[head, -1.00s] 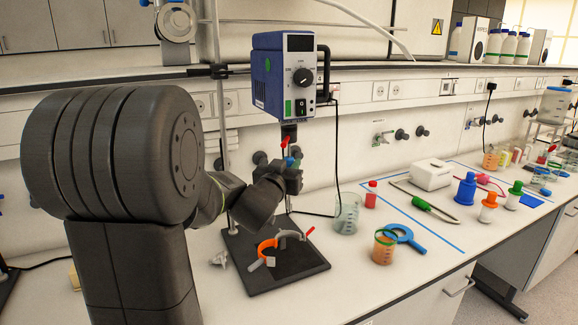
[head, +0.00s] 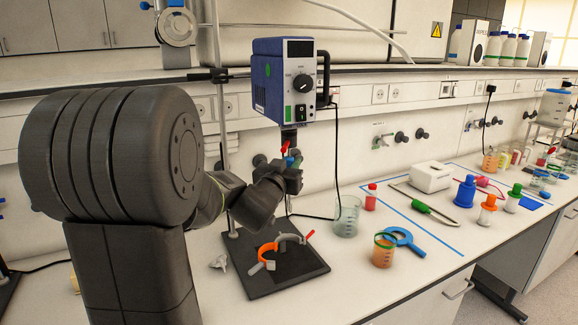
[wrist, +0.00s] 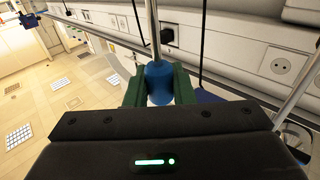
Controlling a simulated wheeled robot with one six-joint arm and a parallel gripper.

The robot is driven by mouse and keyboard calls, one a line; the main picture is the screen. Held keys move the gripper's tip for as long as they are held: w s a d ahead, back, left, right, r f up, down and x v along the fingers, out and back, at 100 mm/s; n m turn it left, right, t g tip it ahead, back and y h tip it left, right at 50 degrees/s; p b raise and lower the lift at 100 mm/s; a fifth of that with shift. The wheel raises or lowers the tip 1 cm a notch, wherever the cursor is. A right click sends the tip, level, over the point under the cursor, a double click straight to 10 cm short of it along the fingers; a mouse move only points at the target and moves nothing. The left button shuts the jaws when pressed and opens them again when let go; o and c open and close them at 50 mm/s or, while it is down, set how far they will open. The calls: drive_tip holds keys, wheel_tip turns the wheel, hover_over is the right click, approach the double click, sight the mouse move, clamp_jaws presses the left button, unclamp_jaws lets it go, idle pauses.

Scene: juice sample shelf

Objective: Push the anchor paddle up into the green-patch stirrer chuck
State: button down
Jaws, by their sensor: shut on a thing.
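The stirrer (head: 285,82) is a blue and grey box with a green patch on its side, hung on a stand. Its dark chuck (head: 289,138) points down beneath it, with a red part (head: 286,147) by it. My gripper (head: 290,178) is just below the chuck. In the wrist view, my gripper's green fingers (wrist: 158,88) are shut on a blue sleeve (wrist: 158,80) of the anchor paddle, with a steel shaft (wrist: 151,25) running upward. The sleeve also shows in the head view (head: 291,159). The paddle's lower end is hidden, and I cannot tell whether the shaft is inside the chuck.
The dark stand base (head: 310,272) lies below, with an orange ring clamp (head: 266,256) and a grey one (head: 290,238) on it. A beaker (head: 346,218) and an orange beaker (head: 383,252) stand to the right. A cable hangs beside the stirrer.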

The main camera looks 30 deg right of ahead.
drive_tip(key=shift+r, duration=0.3)
drive_tip(key=c, duration=1.2)
unclamp_jaws()
drive_tip(key=shift+o, duration=0.2)
drive_tip(key=b+v, duration=0.1)
drive_tip(key=v, duration=1.2)
drive_tip(key=shift+s+a, duration=0.25)
drive_tip(key=shift+a, duration=0.05)
drive_tip(key=shift+f, duration=0.1)
